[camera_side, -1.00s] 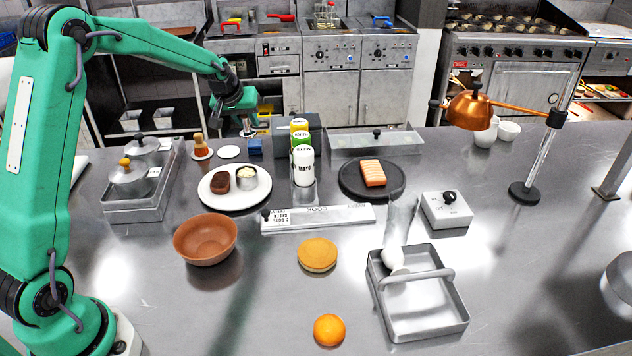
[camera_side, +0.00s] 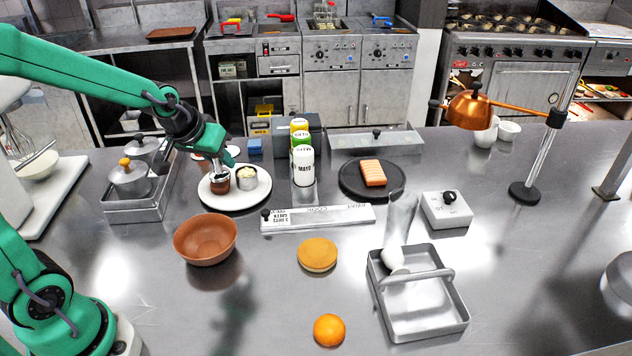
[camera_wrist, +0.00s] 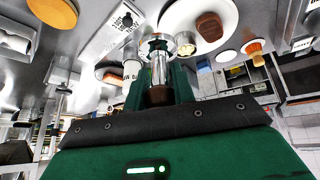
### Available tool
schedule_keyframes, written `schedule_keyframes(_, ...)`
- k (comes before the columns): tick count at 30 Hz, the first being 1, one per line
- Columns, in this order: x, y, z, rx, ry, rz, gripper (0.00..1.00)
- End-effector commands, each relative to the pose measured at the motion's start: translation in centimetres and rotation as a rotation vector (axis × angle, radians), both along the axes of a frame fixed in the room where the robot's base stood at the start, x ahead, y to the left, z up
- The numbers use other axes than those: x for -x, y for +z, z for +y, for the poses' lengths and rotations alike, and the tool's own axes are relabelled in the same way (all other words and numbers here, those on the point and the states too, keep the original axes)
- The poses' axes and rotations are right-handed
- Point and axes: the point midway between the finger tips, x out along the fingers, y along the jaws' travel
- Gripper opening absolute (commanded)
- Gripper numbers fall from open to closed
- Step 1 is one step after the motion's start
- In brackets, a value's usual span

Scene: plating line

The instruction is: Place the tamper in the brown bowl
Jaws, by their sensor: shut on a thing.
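My gripper (camera_side: 217,172) is shut on the tamper (camera_wrist: 158,72), which shows a shiny metal body and a dark brown end in the wrist view. In the side view the gripper is in front of or above the white plate (camera_side: 246,200), and only a little of the tamper's metal shows below it. The brown bowl (camera_side: 206,238) stands upright on the steel counter, nearer the camera than the gripper and slightly left of it. Its visible inside is empty. I cannot make out the bowl in the wrist view.
Lidded pots (camera_side: 131,178) stand left, bottles (camera_side: 303,166) right of the plate. A bun (camera_side: 317,254) and an orange (camera_side: 329,330) lie further right. The counter left of the bowl is clear.

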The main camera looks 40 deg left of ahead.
Motion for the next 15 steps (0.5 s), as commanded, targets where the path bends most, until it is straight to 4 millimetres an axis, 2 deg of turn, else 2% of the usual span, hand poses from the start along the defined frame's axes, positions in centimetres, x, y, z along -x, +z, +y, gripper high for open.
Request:
schedule_keyframes(3,1.8,-0.2,-0.8,-0.005,-0.021,-0.001,0.02)
schedule_keyframes(6,2.7,-0.4,-1.2,-0.007,-0.033,-0.001,0.02)
schedule_keyframes(15,3.4,-0.7,-1.4,-0.010,-0.041,0.000,0.02)
